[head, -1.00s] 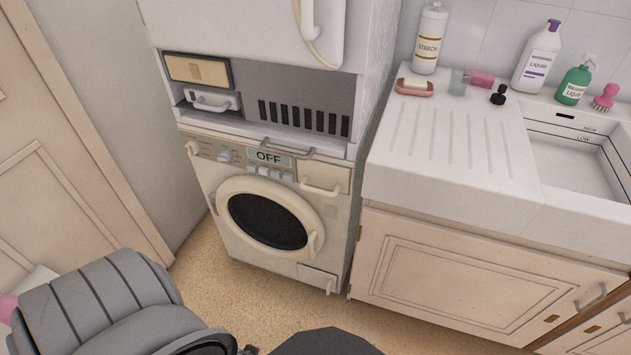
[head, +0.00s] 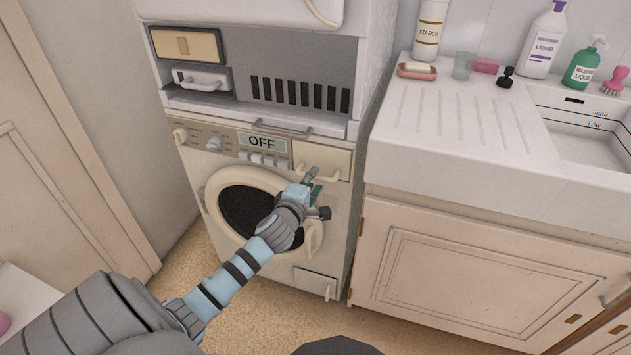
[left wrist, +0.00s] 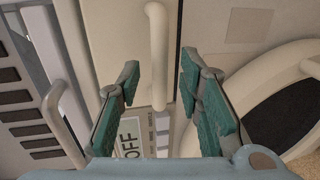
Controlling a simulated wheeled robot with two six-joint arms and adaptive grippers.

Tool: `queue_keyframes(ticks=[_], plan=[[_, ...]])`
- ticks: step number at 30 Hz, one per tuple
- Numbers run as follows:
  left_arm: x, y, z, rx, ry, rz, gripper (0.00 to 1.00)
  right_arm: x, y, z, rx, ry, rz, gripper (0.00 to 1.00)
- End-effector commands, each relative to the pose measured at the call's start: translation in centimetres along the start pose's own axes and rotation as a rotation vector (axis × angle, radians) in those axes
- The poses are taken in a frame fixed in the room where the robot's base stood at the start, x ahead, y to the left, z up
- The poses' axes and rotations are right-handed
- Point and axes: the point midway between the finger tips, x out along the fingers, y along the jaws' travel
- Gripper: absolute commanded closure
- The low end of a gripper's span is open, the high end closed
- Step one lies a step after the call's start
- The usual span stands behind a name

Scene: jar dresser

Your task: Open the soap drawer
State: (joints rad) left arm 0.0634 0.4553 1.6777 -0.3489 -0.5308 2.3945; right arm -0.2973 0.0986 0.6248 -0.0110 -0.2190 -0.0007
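The soap drawer (head: 333,158) is the cream panel at the washing machine's top right, right of the OFF display. It looks closed. Its bar handle (head: 330,177) is partly covered by my left gripper (head: 311,181), which is at the drawer's lower left. In the left wrist view the drawer front (left wrist: 115,35) fills the upper middle. The handle (left wrist: 157,50) runs vertically there between the green fingers of the left gripper (left wrist: 158,76). The fingers are open, one on each side, with gaps to the handle. I cannot tell how near the tips are in depth. My right gripper is not in view.
The round washer door (head: 215,190) looks shut, just below and left of the drawer. A shelf handle (head: 268,126) juts out above. The sink counter (head: 430,165) stands close on the right. Open floor (head: 265,318) lies in front.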

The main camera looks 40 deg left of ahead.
Motion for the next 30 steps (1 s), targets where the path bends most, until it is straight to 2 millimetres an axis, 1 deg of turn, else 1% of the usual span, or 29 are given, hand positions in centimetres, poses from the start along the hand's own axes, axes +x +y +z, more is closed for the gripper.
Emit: queue_keyframes(ticks=[1, 3, 6, 14, 15, 20, 30], plan=[[0.9, -0.1, 0.0, 0.000, 0.001, 0.001, 0.67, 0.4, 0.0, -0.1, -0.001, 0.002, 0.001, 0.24], [1.9, -0.1, 0.0, 0.000, 0.001, 0.000, 0.67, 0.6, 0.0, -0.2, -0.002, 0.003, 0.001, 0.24], [2.6, -0.1, 0.0, 0.001, 0.000, 0.001, 0.67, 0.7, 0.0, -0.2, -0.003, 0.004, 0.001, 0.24], [2.8, 0.0, 0.0, 0.002, -0.001, 0.000, 0.67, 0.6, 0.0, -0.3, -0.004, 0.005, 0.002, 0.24], [2.8, 0.0, 0.0, 0.002, -0.001, 0.000, 0.73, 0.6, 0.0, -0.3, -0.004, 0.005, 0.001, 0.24], [2.8, 0.0, 0.0, 0.002, -0.001, 0.000, 0.99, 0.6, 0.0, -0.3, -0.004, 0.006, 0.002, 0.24], [2.7, -0.1, 0.2, 0.002, -0.004, -0.001, 1.00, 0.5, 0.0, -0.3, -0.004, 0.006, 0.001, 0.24]])
